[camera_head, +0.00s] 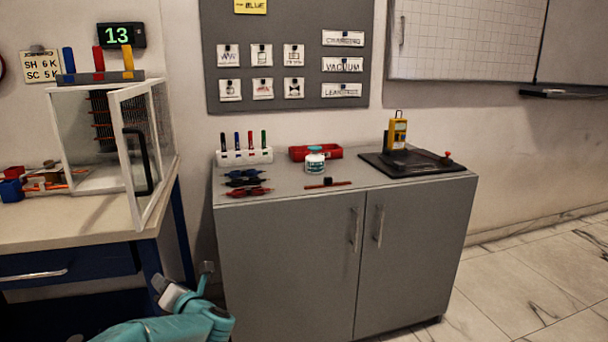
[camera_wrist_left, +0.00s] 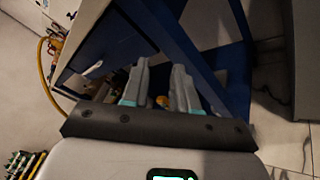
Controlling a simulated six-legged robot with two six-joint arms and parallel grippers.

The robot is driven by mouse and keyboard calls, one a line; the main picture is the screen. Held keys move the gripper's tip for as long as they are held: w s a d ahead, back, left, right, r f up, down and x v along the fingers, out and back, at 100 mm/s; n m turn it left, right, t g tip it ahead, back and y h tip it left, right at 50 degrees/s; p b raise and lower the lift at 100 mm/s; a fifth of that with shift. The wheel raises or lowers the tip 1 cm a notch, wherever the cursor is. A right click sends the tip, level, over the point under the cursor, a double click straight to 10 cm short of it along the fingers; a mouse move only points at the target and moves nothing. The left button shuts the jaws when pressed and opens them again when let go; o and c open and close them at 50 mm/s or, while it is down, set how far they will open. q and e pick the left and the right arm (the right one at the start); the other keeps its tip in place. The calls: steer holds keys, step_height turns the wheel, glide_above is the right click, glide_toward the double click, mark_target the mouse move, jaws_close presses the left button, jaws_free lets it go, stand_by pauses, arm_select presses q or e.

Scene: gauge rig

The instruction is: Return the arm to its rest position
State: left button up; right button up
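My left arm, teal and grey, comes in at the bottom left of the head view. Its gripper (camera_head: 184,281) is low, in front of the gap between the blue-framed bench (camera_head: 92,225) and the grey cabinet (camera_head: 290,262). In the left wrist view the two grey and teal fingers of the gripper (camera_wrist_left: 159,82) stand apart with nothing held between them. Past them the bench's blue drawer and leg (camera_wrist_left: 120,45) show. A small orange thing (camera_wrist_left: 162,101) is seen through the gap, too small to identify. My right gripper is in neither view.
A clear case with an open white-framed door (camera_head: 137,212) stands on the bench. The cabinet top carries a marker rack (camera_head: 245,157), a red tray (camera_head: 331,152), a white jar (camera_head: 315,163) and a yellow gauge (camera_head: 397,132) on a black plate. Marble floor (camera_head: 540,275) is clear at right.

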arm_select(q)
steer(key=s+d+f+m+h, duration=0.1)
steer(key=s+f+m+h, duration=0.1)
steer(key=f+m, duration=0.35)
steer(key=s+d+f+m+h, duration=0.1)
steer(key=s+f+m+h, duration=0.15)
steer(key=f, duration=0.65)
steer(key=s+d+f+m+h, duration=0.2)
steer(key=s+f+m, duration=0.15)
steer(key=f, duration=0.35)
steer(key=s+d+f+m+g+h, duration=0.3)
steer(key=s+d+f+m, duration=0.3)
steer(key=s, duration=0.3)
steer(key=s+d+f+m+g+h, duration=0.35)
steer(key=s+f+m, duration=0.3)
steer(key=s, duration=0.25)
steer(key=s+d+m+g+h, duration=0.2)
steer(key=s+d+m, duration=0.1)
steer(key=s+m, duration=0.3)
steer(key=s+d+m+g+h, duration=0.1)
steer(key=s+d+m+g, duration=0.2)
steer(key=s, duration=0.4)
step_height(320, 180, up, 26)
steer(key=p, duration=2.7)
steer(key=shift+d+r+t, duration=0.15)
steer(key=shift+d+t, duration=0.1)
steer(key=shift+t, duration=0.1)
steer(key=shift+w, duration=0.1)
